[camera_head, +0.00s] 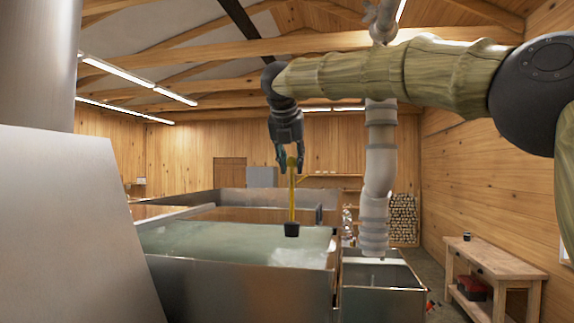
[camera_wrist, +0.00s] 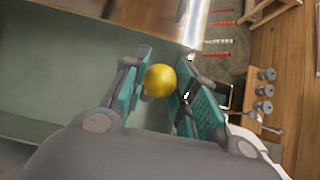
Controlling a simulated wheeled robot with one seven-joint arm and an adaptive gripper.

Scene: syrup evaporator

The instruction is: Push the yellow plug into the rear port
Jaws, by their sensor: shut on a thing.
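The yellow plug (camera_head: 291,205) hangs upright from my gripper (camera_head: 290,162) in the head view. It has a round yellow knob at the top, a thin yellow rod and a dark block at its lower end. In the wrist view the yellow knob (camera_wrist: 160,80) sits between the two teal finger pads of my gripper (camera_wrist: 165,85). My gripper is shut on the knob. The plug is over the large metal pan (camera_head: 240,285) of pale greenish liquid, and its dark end appears at or just above the liquid. I cannot make out the rear port in either view.
A smaller metal compartment (camera_head: 382,292) adjoins the pan on the right, below a pale vertical pipe (camera_head: 379,170) that is my own or a fixture; I cannot tell. A wooden bench (camera_head: 495,262) stands at right. A large slanted metal panel (camera_head: 65,230) fills the left foreground.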

